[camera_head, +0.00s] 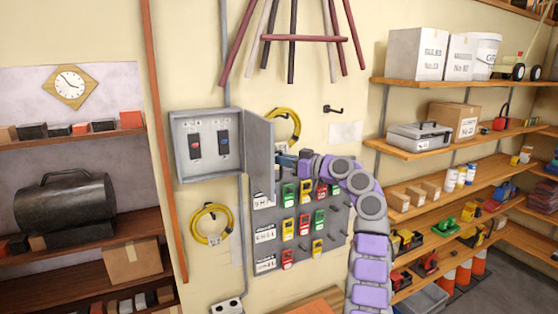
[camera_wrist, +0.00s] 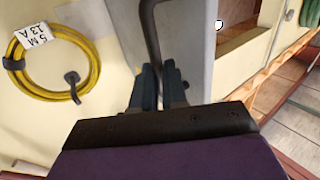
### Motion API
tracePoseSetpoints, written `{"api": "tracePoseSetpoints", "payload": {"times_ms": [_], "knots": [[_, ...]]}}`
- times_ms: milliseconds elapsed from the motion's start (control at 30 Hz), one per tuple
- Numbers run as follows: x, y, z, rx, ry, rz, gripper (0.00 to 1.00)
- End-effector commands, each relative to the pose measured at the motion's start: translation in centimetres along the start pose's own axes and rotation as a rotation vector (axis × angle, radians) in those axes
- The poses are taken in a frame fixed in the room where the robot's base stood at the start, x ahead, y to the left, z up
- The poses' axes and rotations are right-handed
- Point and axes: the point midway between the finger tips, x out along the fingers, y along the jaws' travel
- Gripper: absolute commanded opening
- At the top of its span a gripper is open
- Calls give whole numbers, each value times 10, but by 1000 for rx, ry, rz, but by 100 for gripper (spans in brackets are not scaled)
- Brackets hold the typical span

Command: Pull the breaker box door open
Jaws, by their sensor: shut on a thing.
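The grey breaker box (camera_head: 179,150) is on the wall left of centre in the head view, with two switches, one red and one blue, visible inside. Its door (camera_head: 260,145) is hinged on the right and stands swung well out from the box. My gripper (camera_head: 284,160) is on the right side of the door, and its tips are small and partly hidden there. In the wrist view my gripper (camera_wrist: 160,92) is shut on the dark bar handle (camera_wrist: 151,35), with the grey door (camera_wrist: 190,45) beside it.
A yellow cable coil (camera_head: 212,225) hangs below the box and another (camera_wrist: 22,55) hangs near the gripper. A grey board of padlocks (camera_head: 332,222) is below the door. Loaded wooden shelves (camera_head: 405,155) fill the right side.

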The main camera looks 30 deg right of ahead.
Motion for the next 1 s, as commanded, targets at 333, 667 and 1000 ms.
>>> {"api": "tracePoseSetpoints", "payload": {"times_ms": [333,667,1000], "knots": [[1,-2,-3,-1,5,0,23],[0,-5,-5,-3,5,0,37],[-39,2,0,-2,6,4,37]]}}
